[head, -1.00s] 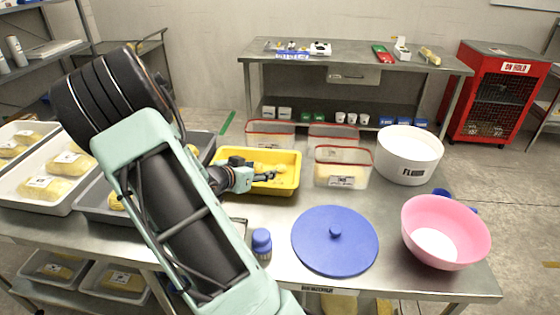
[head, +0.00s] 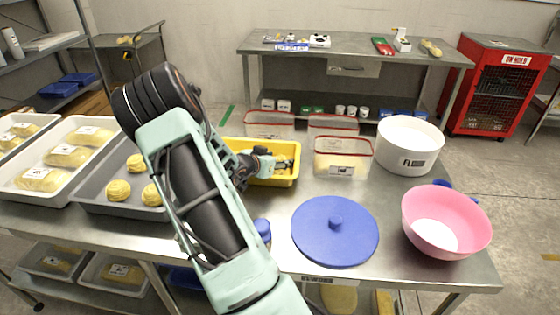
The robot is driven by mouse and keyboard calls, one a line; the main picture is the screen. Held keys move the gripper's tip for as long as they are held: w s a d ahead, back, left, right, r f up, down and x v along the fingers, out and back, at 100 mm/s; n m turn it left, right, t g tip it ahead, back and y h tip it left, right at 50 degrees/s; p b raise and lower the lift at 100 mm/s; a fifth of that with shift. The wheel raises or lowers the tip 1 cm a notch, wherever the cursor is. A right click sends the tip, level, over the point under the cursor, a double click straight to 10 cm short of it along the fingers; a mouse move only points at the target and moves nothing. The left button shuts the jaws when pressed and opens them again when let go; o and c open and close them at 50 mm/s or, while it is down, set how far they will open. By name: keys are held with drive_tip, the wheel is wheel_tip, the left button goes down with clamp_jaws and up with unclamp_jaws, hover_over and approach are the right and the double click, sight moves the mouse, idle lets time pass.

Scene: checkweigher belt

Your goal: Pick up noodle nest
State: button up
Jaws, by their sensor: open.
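Several pale yellow noodle nests sit in a grey tray (head: 88,200) at the left of the steel table. One nest (head: 118,190) is at the front, one (head: 136,162) is farther back, and one (head: 152,195) is partly beside my arm. My gripper (head: 284,163) is open, over or inside the yellow tray (head: 272,183) in the middle of the table. My arm and gripper cover much of that tray's inside. I cannot tell whether a nest lies between or under the fingers.
A white flour tub (head: 408,150), a blue lid (head: 335,232) and a pink bowl (head: 446,222) are farther right. A blue-capped bottle (head: 262,230) stands near my arm. White trays of packed pasta (head: 65,155) are at left.

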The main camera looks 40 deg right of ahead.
drive_tip(key=c, duration=1)
drive_tip(key=shift+r, duration=0.15)
